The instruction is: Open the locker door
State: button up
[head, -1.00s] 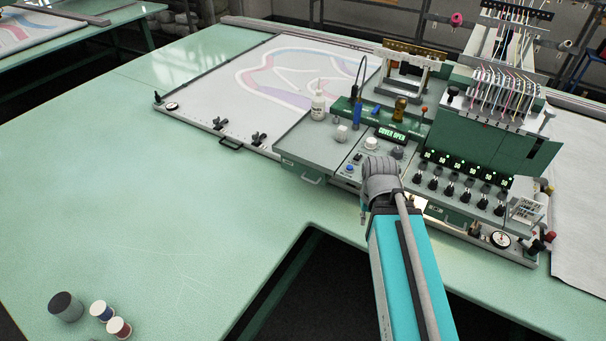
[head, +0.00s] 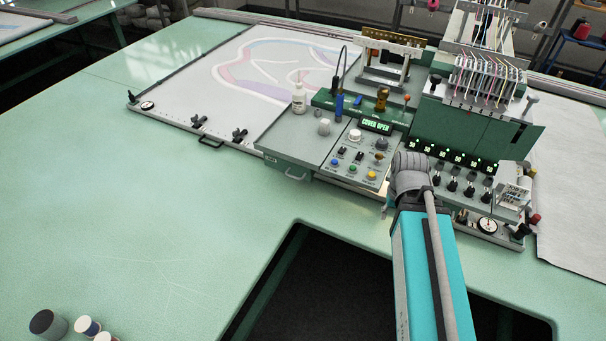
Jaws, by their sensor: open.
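I cannot make out anything that is clearly a locker door. A green-sided unit (head: 285,172) with a small handle sits under the grey tray at the front left of the machine. A dark green panel (head: 480,137) stands below the thread rack, right of the display (head: 376,126), which reads "COVER OPEN". My teal arm reaches in from the bottom right, and its grey joint is in front of the machine's knobs. My gripper's fingers are not visible; the arm hides whatever lies beyond that joint.
The control panel (head: 349,169) has coloured buttons and knobs. A white bottle (head: 299,97) stands at the tray's back. A framed patterned cloth (head: 232,85) lies to the left. Spools (head: 86,326) stand at bottom left.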

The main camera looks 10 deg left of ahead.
aim_at(295, 172)
jog(key=z, duration=0.25)
jog(key=k, duration=1.3)
jog(key=u, duration=0.35)
jog(key=i, duration=1)
jog(key=z, duration=0.05)
